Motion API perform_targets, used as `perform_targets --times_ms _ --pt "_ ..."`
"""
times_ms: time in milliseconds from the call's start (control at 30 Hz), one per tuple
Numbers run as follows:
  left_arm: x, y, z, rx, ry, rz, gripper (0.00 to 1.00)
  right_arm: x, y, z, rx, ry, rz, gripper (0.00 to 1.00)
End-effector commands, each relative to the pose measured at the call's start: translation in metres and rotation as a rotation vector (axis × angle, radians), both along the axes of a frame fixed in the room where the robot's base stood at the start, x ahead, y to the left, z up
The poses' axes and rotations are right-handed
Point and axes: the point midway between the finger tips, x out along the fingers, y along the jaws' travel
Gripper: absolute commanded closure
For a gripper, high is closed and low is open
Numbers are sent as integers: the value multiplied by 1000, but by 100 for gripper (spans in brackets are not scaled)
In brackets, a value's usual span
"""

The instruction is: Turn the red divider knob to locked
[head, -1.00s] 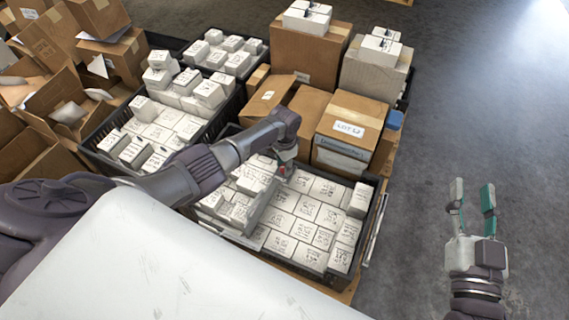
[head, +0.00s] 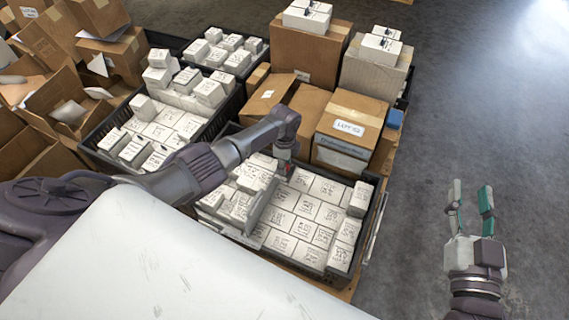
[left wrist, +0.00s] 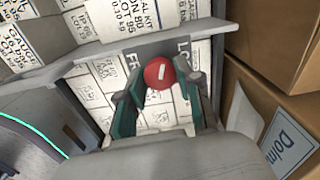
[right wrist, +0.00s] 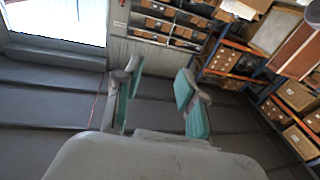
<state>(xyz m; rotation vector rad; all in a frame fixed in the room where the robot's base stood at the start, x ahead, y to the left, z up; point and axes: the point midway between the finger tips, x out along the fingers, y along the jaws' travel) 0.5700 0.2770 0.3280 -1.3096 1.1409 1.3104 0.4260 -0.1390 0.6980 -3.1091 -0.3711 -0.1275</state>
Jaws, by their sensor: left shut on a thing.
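The red divider knob (left wrist: 159,73) is round with a short white mark on its face. It sits at the grey divider rail (left wrist: 150,45) in the left wrist view; letters show on both sides, partly covered by my fingers. My left gripper (left wrist: 160,88) is shut on the knob, one teal-padded finger on each side. In the head view the left gripper (head: 286,168) is at the far end of the divider in the near black crate (head: 376,215). My right gripper (head: 472,205) is open and empty above bare floor; its spread fingers also show in the right wrist view (right wrist: 158,95).
The near crate holds many white labelled boxes (head: 300,210) on both sides of the divider. Cardboard cartons (head: 350,120) stand close behind my left gripper. More crates of white boxes (head: 165,125) are at the left. Grey floor (head: 480,110) at the right is clear.

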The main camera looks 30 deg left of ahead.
Motion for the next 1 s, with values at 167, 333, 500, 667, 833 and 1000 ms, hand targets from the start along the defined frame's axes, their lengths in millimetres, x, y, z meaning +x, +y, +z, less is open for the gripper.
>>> perform_targets --times_ms 167,333,500,667,833,1000 --pt "0 -1 0 -2 0 -169 100 0 1 6 10 -40 3 60" --pt "0 0 -1 -1 0 -330 100 -1 2 13 22 -83 5 60" --pt "0 -1 -1 -2 0 -481 100 -2 3 21 34 -131 7 60" --pt "0 -1 -1 -2 0 -605 100 -3 4 29 48 -180 11 60" --pt "0 -1 -1 -1 1 -705 100 -4 4 37 59 -224 14 60" --pt "0 -1 0 -2 1 -768 100 -5 5 44 68 -258 17 60"
